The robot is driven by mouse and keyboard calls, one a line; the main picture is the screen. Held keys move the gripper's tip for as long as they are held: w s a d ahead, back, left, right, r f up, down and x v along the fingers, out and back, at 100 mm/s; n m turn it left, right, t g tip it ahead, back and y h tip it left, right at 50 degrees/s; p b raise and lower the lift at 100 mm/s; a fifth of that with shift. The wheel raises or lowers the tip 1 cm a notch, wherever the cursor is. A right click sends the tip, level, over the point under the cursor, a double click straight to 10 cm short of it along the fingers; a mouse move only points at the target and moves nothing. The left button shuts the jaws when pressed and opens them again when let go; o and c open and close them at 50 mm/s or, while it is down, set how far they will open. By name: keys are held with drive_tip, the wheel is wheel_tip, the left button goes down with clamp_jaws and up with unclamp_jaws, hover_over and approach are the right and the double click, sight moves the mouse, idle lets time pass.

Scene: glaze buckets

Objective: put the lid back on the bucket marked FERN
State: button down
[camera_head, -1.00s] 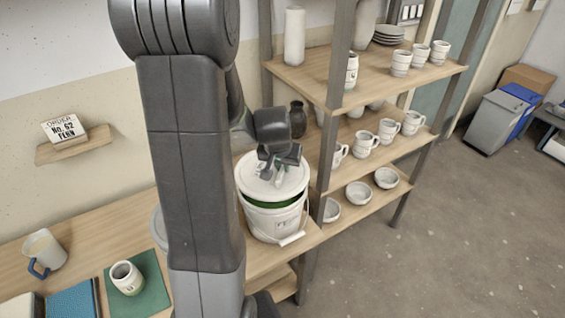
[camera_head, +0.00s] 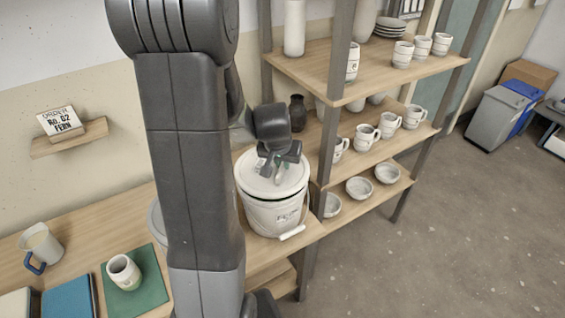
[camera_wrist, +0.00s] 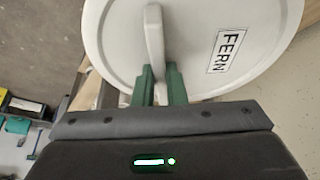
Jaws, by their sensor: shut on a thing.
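The white round lid (camera_head: 253,180) lies over the mouth of a white bucket (camera_head: 262,216) on the right end of the wooden bench. It looks nearly level, and I see no green between lid and rim. In the wrist view the lid (camera_wrist: 195,60) carries a FERN label and a raised bar handle (camera_wrist: 153,38). My gripper (camera_head: 276,176) is shut on that handle, above the bucket; its green fingertips also show in the wrist view (camera_wrist: 160,82). The bucket's front label is too small to read surely. Whether the lid is fully seated I cannot tell.
A shelf rack with mugs (camera_head: 366,136) and bowls (camera_head: 359,188) stands close on the right, its post (camera_head: 327,130) beside the bucket. A pale round thing (camera_head: 157,226) is partly hidden behind my arm. A cup (camera_head: 123,272) and jug (camera_head: 42,246) stand left.

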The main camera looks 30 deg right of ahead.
drive_tip(key=shift+f+b, duration=0.8)
drive_tip(key=shift+b, duration=0.45)
idle(1.7)
drive_tip(key=c, duration=0.9)
unclamp_jaws()
drive_tip(key=shift+r+p, duration=2.45)
drive_tip(key=shift+r, duration=1.05)
drive_tip(key=shift+c, duration=0.5)
clamp_jaws()
